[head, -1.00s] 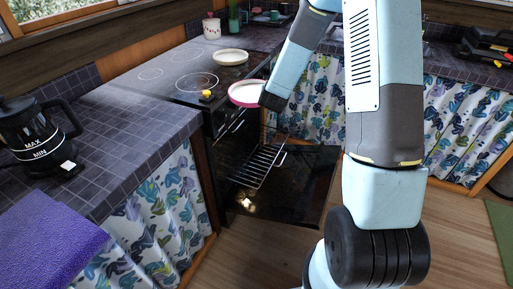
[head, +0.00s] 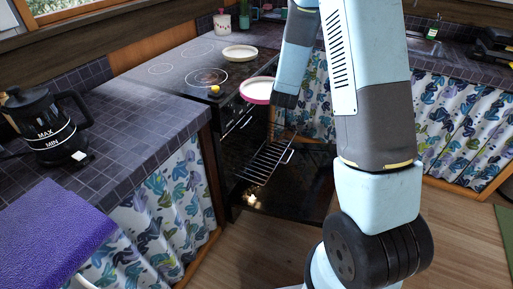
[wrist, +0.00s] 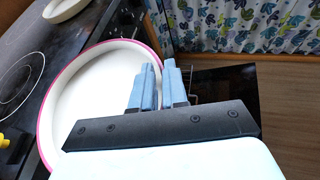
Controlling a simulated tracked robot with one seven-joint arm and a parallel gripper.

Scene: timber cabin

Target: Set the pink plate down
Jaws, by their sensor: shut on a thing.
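The pink plate (head: 258,91) has a white inside and a pink rim. In the head view it is beside the front edge of the stove, above the open oven door. My gripper (wrist: 159,84) is shut on the right-hand rim of the plate in the wrist view, and the plate's left part reaches close to the stovetop edge. In the head view my gripper's fingers are hidden by its own body and the plate. I cannot tell whether the plate touches the stove.
The stove top (head: 180,72) carries a cream plate (head: 240,52) and a small yellow thing (head: 214,90) near its front edge. A black kettle (head: 45,125) is at left.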

